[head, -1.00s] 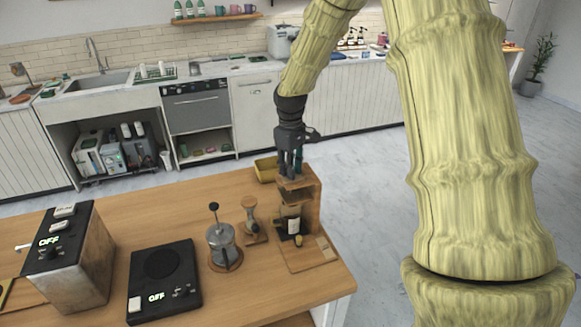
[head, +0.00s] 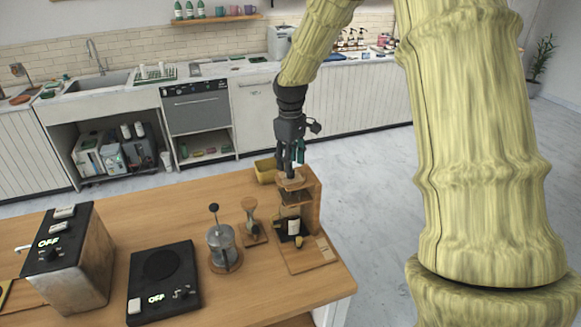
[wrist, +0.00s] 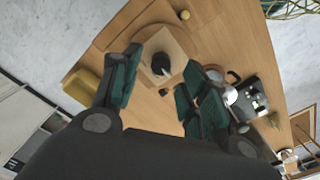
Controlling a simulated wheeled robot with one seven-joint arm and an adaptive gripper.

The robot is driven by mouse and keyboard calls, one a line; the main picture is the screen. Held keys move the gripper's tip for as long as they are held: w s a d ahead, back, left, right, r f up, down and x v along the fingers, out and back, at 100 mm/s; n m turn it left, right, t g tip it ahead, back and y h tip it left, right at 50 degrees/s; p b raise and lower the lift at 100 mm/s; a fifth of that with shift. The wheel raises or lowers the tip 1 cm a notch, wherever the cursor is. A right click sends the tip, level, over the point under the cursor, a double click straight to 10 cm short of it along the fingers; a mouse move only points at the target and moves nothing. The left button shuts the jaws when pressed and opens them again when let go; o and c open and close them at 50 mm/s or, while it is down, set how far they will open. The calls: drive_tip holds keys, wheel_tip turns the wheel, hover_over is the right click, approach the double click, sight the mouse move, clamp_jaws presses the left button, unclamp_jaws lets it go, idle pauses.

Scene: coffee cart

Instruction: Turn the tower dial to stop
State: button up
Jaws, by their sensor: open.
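The wooden tower (head: 312,205) stands near the right end of the wooden counter, with a dark bottle-like vessel in its lower part. In the wrist view, the tower's square wooden top (wrist: 178,42) lies below my fingers, with a small dark dial (wrist: 160,66) on it. The dial's setting cannot be read. My gripper (head: 291,160) points down just above the tower top. Its green-padded fingers also show in the wrist view (wrist: 161,62), spread apart on either side of the dial, with nothing held.
On the counter are a stand (head: 252,232), a press-like pot (head: 222,252), a black hot plate (head: 147,268) reading OFF and a metal machine (head: 88,275) reading OFF. A yellow bin (head: 264,170) sits behind the tower. The counter's right edge is close to the tower.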

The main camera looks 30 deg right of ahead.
wheel_tip(320, 180, up, 9)
idle(0.4)
idle(0.4)
